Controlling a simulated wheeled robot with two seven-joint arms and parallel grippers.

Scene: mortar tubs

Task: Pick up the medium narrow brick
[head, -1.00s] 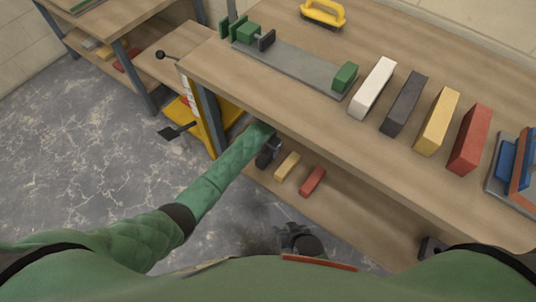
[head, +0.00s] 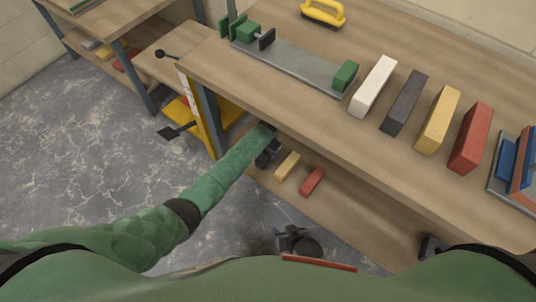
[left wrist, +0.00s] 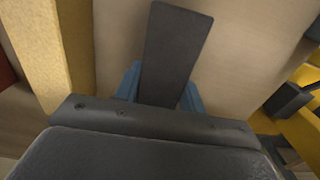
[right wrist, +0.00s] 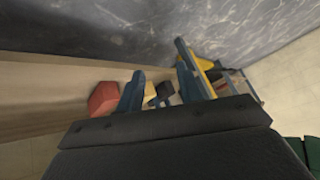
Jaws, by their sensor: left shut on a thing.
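A dark grey narrow brick (left wrist: 175,50) stands out between the blue fingers in the left wrist view. My left gripper (left wrist: 160,90) is shut on it. In the head view my left gripper (head: 268,152) reaches under the worktop at the lower shelf, left of a yellow brick (head: 287,166) and a red brick (head: 312,181). The worktop edge and my arm hide part of the grip. I cannot tell whether the brick touches the shelf. My right gripper (right wrist: 158,88) is open and empty, low in front of the bench.
On the worktop (head: 300,115) stand a white brick (head: 373,86), a dark grey brick (head: 404,102), a yellow brick (head: 437,120) and a red brick (head: 470,138). The worktop edge overhangs the lower shelf (head: 350,215). The yellow brick stands close beside my left gripper in its wrist view (left wrist: 40,55).

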